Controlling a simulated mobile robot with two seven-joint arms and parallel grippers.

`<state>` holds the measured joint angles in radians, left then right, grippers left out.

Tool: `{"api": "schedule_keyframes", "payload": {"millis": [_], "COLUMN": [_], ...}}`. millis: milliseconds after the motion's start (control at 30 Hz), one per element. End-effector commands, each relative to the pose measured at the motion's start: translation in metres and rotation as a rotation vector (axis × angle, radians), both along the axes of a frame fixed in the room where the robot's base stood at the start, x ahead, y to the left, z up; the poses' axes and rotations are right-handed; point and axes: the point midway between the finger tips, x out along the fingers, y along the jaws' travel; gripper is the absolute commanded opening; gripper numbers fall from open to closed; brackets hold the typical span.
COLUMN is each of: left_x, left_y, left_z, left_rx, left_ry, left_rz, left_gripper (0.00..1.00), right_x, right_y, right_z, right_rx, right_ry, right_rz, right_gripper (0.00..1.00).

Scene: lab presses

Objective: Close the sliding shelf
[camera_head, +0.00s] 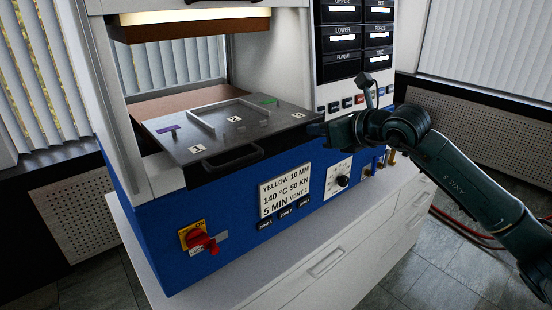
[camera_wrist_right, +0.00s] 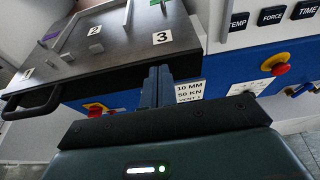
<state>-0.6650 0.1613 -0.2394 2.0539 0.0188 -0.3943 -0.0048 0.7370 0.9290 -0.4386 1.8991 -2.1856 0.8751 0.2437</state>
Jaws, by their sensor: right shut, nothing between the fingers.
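The sliding shelf (camera_head: 190,133) is a dark plate marked 1, 2 and 3, with a metal frame on top. It sticks out of the front of the blue and white press (camera_head: 150,215). Its black handle (camera_head: 234,157) is on the front edge and also shows in the right wrist view (camera_wrist_right: 34,102). My right gripper (camera_head: 316,130) is shut and empty, with its fingertips at the shelf's front right corner near the 3 label. In the right wrist view the closed fingers (camera_wrist_right: 157,84) reach the shelf's front edge; whether they touch it I cannot tell. My left gripper is not in view.
The control panel (camera_head: 353,50) with displays and buttons rises right of the shelf. A red rotary switch (camera_head: 201,241) and a dial (camera_head: 341,180) project from the blue front. A white drawer cabinet (camera_head: 335,260) stands below. The space before the handle is clear.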

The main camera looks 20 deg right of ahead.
Motion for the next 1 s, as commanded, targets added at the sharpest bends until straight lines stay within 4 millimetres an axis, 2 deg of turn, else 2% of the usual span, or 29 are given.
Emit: {"api": "schedule_keyframes", "payload": {"millis": [633, 1000], "left_x": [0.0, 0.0], "left_y": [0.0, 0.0], "left_z": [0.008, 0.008], "left_rx": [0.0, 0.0], "left_ry": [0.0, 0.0], "left_rz": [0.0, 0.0], "left_gripper": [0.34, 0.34], "right_x": [0.037, 0.041], "right_y": [0.015, 0.017], "right_z": [0.001, 0.001], "right_rx": [0.0, -0.001], "right_ry": [-0.002, -0.002], "right_rz": [-0.001, 0.001], "right_gripper": [0.0, 0.0]}}
